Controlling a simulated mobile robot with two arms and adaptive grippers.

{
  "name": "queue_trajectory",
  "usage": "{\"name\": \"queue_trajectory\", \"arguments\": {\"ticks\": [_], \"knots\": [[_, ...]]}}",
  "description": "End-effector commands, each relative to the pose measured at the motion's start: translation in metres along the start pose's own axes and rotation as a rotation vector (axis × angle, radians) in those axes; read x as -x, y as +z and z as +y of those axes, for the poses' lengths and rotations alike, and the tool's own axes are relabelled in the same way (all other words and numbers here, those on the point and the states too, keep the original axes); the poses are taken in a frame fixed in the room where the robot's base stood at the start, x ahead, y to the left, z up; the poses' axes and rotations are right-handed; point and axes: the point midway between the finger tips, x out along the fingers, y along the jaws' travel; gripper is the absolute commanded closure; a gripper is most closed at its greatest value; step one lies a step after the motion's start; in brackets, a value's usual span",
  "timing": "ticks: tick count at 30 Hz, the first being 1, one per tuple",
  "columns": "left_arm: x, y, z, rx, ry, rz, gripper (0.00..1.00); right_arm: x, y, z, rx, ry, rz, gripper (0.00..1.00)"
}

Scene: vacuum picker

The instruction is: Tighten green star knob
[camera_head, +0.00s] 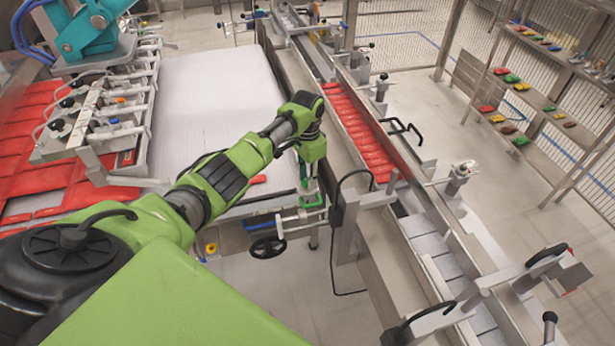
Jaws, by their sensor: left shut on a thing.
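My left arm reaches in from the lower left, and its wrist points down at the edge of the white conveyor. My left gripper (311,188) is at the end of it, shut on a small bright green part at its fingertips. This part appears to be the green star knob (314,204), on the metal bracket at the conveyor's front right corner. The fingers and wrist cover much of the knob, so its star shape and how far it is turned cannot be made out. My right gripper is out of view.
A black handwheel (267,247) and a red handle (257,180) are left of the gripper. The white conveyor (215,95) lies behind. A lane of red packs (358,130) runs to the right. A shelf rack (540,95) stands at far right.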

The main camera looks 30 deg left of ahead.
Motion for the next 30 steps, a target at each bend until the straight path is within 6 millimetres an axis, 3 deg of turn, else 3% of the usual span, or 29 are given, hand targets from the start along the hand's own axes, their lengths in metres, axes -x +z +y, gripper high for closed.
{"name": "queue_trajectory", "arguments": {"ticks": [13, 30], "knots": [[0.0011, -0.0011, -0.0005, -0.277, -0.002, 0.003, 0.96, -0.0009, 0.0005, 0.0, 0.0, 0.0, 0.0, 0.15], [0.0015, -0.0012, -0.0007, -0.338, -0.003, 0.003, 0.96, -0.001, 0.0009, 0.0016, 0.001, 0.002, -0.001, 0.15]]}}
